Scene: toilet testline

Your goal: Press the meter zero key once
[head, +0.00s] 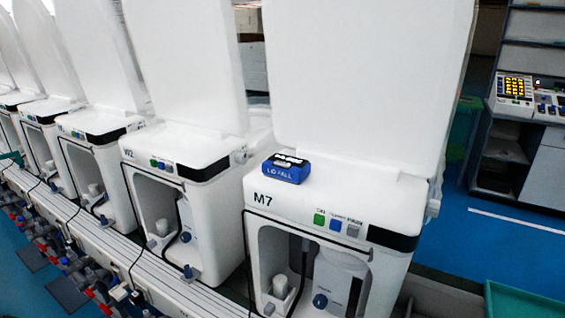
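A small blue box (286,169) labelled "LID FALL" sits on top of the white toilet unit M7 (290,203), in front of its raised lid (360,75). The top of the box is dark with pale markings, too small to read. I cannot tell which mark, if any, is a zero key. On the front of M7 are a green key (319,219), a blue key (336,225) and a grey key (353,230), with tiny labels above them. My gripper is not in view.
A row of similar units with raised lids, such as the neighbouring one (183,145), runs to the left. A console with a lit yellow display (515,87) stands at the far right. A green tray (522,302) is at bottom right. Blue floor (450,235) shows between.

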